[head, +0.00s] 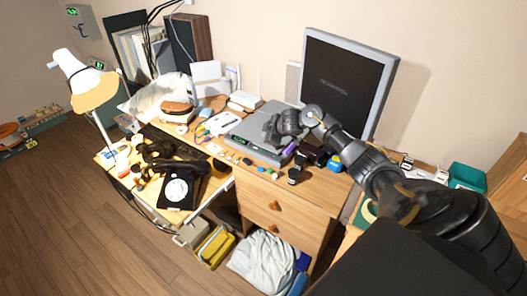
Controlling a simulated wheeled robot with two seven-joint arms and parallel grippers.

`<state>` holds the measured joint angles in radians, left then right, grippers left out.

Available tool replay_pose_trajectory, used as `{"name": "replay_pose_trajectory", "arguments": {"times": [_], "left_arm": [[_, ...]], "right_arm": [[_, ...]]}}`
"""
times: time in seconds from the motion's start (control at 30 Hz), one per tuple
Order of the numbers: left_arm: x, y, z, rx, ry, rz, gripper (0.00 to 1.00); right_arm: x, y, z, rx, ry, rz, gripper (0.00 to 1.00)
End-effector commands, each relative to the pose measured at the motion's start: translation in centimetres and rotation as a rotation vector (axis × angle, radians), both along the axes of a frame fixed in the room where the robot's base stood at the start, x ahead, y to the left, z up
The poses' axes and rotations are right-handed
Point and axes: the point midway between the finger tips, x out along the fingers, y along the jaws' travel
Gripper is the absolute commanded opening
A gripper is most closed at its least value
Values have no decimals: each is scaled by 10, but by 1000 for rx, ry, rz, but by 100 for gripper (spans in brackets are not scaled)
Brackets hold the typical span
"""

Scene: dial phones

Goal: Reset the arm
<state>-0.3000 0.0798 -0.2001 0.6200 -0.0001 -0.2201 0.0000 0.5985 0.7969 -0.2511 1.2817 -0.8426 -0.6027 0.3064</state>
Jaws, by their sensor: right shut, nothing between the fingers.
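My right arm comes in from the right and reaches across the desk. Its gripper (274,130) is over the flat grey box below the monitor, with its fingers closed and nothing seen in them. Whether it touches the box cannot be told. A black dial phone (178,190) with a white dial is on the pulled-out tray at the left, clear of the gripper. Its handset (184,166) lies across the top.
The monitor (345,85) stands behind my right arm. The grey box (255,151) and small items crowd the desktop. A lamp (82,82) stands at the left. A yellow bin (214,247) and a white bag (262,262) are below. The left floor is mostly clear.

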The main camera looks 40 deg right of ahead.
Motion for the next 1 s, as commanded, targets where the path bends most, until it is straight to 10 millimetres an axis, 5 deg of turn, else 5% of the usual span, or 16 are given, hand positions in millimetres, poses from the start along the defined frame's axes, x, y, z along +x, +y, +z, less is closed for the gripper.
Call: {"name": "replay_pose_trajectory", "arguments": {"times": [0.47, 0.63, 0.77, 0.9, 1.0], "left_arm": [[0, 0, 0, 0, 0, 0, 43], [0, 0, 0, 0, 0, 0, 43], [0, 0, 0, 0, 0, 0, 43], [0, 0, 0, 0, -1, 0, 43], [1, 0, 0, 0, -1, 0, 43]], "right_arm": [[-1, 3, -3, 0, 1, 2, 0], [-18, 48, -41, -14, 17, 20, 0], [-64, 117, -90, -10, 43, 15, 0], [-145, 188, -126, 45, 95, -57, 0], [-208, 222, -136, 104, 153, -135, 0]]}}
